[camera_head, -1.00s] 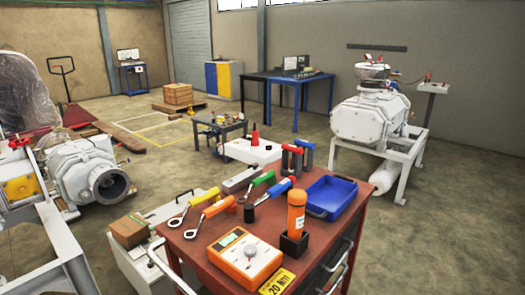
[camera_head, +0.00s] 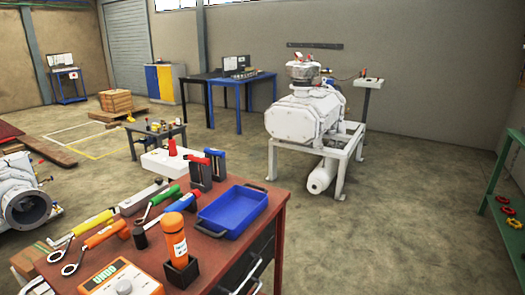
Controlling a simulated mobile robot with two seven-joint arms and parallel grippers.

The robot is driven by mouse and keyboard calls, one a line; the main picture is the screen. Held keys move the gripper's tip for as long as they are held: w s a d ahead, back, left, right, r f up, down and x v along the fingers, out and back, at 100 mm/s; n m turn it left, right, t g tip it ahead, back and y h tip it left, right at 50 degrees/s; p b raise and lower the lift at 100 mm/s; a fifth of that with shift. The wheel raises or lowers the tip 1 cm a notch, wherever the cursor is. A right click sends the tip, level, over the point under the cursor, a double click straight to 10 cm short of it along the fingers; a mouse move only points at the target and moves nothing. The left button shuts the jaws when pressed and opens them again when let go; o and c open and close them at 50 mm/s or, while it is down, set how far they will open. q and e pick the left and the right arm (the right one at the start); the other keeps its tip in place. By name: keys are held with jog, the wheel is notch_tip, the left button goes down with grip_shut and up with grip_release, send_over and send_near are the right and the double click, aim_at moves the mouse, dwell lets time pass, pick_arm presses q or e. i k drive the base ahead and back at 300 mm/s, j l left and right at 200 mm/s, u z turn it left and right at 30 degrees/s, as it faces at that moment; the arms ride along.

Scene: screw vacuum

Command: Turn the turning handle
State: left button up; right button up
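No turning handle can be made out for certain. Red round handwheels (camera_head: 502,199) lie on a green shelf at the right edge. A white vacuum pump machine (camera_head: 304,118) stands on a white frame near the back wall, with small fittings on its top too small to tell. Neither of my grippers shows in the head view.
A red-brown tool table (camera_head: 222,250) fills the front, holding a blue tray (camera_head: 232,210), an orange bottle (camera_head: 174,238), an orange meter (camera_head: 122,280) and several wrenches. A green shelf unit (camera_head: 492,215) stands at the right. The floor between table and shelf is clear.

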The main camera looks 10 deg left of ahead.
aim_at(26, 207)
jog(key=i+l+z, duration=0.25)
jog(key=i, duration=0.15)
jog(key=i+l+z, duration=0.2)
jog(key=i, duration=1.45)
jog(key=i+l+u, duration=0.15)
jog(key=i, duration=0.4)
jog(key=i+u, duration=0.15)
jog(key=i, duration=0.45)
jog(key=i+u, duration=0.4)
jog(key=i+l+u, duration=0.1)
jog(key=i+u, duration=0.35)
jog(key=i+j+u, duration=0.1)
jog(key=i+u, duration=0.35)
jog(key=i+l+u, duration=0.1)
jog(key=i+u, duration=0.65)
jog(key=i, duration=0.2)
jog(key=i+u, duration=0.3)
jog(key=i, duration=1.45)
jog(key=i+l+u, duration=0.15)
jog(key=i+u, duration=0.35)
jog(key=i, duration=0.6)
